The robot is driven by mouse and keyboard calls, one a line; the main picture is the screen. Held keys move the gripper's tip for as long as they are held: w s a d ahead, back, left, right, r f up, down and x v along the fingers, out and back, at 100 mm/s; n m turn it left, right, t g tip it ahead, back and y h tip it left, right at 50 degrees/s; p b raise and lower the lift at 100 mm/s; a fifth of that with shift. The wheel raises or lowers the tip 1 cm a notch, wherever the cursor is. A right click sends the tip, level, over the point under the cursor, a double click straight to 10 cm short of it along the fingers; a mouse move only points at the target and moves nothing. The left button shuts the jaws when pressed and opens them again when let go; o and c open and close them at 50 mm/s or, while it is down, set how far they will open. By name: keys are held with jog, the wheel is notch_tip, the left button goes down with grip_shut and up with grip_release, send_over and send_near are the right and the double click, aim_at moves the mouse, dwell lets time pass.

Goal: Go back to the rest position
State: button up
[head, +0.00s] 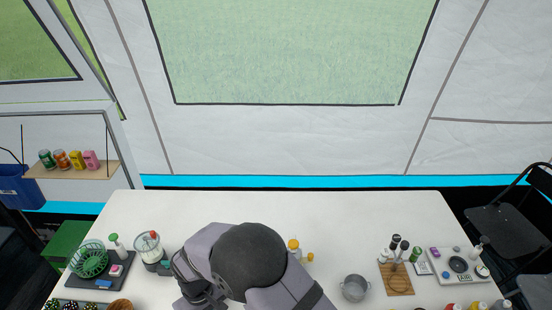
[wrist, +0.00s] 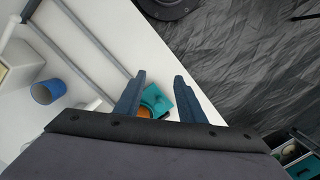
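My gripper (wrist: 161,74) shows in the wrist view with its two dark blue fingers apart and nothing held between the tips. It points down past the edge of the white table (wrist: 115,45). A teal item (wrist: 156,97) with an orange part lies behind the fingers, partly hidden by them. In the head view my arm covers the front middle of the table (head: 340,215), and I cannot make out the fingertips there.
On the table stand a green basket (head: 89,259), a blender-like jar (head: 148,246), a metal pot (head: 355,288), a wooden board (head: 397,280) and a grey tray (head: 440,262). The wrist view shows a blue cup (wrist: 47,91) and dark floor (wrist: 255,60). The table's back strip is clear.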

jog(key=s+d+r+g+h, duration=0.1)
jog(key=s+d+r, duration=0.1)
jog(key=s+d, duration=0.5)
jog(key=s+d+r+g, duration=0.1)
jog(key=s+d+r, duration=0.15)
jog(key=d, duration=0.85)
jog(key=w+d+r+m+t+y, duration=0.1)
jog(key=w+d+r+m, duration=0.1)
jog(key=d+r+m, duration=0.2)
jog(key=w+d+r+m+t+y, duration=0.1)
jog(key=d+r+m, duration=0.3)
jog(key=d, duration=0.5)
jog(key=shift+w+d+r+t, duration=0.25)
jog(key=shift+w+r+t, duration=0.25)
jog(key=shift+r, duration=0.2)
